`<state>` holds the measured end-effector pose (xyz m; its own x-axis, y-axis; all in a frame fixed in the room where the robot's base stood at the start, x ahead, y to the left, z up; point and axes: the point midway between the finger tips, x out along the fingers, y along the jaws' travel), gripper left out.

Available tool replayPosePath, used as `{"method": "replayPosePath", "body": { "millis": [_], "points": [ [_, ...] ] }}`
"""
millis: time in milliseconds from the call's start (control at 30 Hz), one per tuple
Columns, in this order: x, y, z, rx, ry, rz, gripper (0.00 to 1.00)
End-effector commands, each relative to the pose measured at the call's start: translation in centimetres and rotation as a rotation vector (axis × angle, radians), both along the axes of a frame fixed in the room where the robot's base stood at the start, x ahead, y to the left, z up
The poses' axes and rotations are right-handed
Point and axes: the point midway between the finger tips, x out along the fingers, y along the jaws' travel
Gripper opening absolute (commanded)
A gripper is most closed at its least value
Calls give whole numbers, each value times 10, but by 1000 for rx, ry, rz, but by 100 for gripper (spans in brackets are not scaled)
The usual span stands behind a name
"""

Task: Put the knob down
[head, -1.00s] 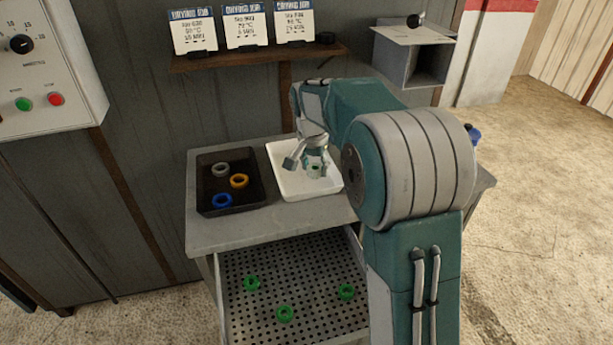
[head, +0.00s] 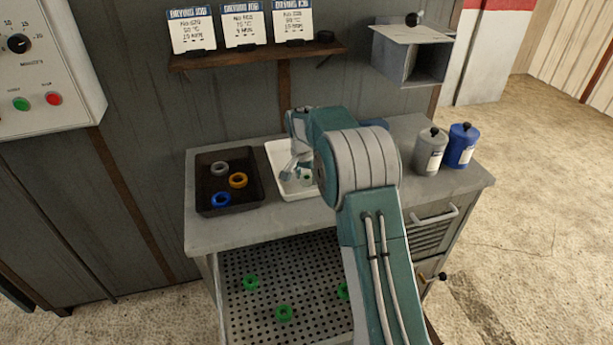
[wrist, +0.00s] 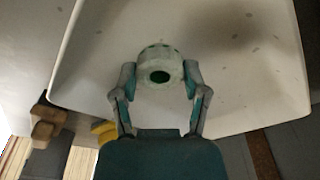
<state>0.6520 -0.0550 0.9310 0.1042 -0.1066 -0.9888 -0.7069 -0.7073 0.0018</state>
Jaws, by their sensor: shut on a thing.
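The pale, round knob (wrist: 160,70) has a dark green hole in its face and sits between my two fingertips in the wrist view. My gripper (wrist: 160,82) is shut on it. In the head view my gripper (head: 303,176) is over the white tray (head: 279,155), with a small pale-green bit of the knob showing. The tray also fills much of the wrist view (wrist: 250,95). I cannot tell whether the knob touches the tray floor. My arm hides the tray's right side.
A black tray (head: 203,200) with grey, orange and blue rings stands left of the white tray. Grey (head: 430,153) and blue (head: 461,148) canisters stand at the bench's right. Below, an open perforated drawer (head: 255,320) holds green rings. A card shelf (head: 255,57) hangs above.

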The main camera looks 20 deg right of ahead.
Motion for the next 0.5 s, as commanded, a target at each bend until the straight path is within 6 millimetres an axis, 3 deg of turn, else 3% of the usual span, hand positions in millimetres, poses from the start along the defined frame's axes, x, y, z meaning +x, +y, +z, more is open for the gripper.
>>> {"method": "replayPosePath", "body": {
  "millis": [233,267,300,333,500],
  "points": [
    [0,0,-1,0,0,0,10],
    [0,0,-1,0,0,0,67],
    [0,0,-1,0,0,0,85],
    [0,0,-1,0,0,0,93],
    [0,0,-1,0,0,0,93]
  ]
}}
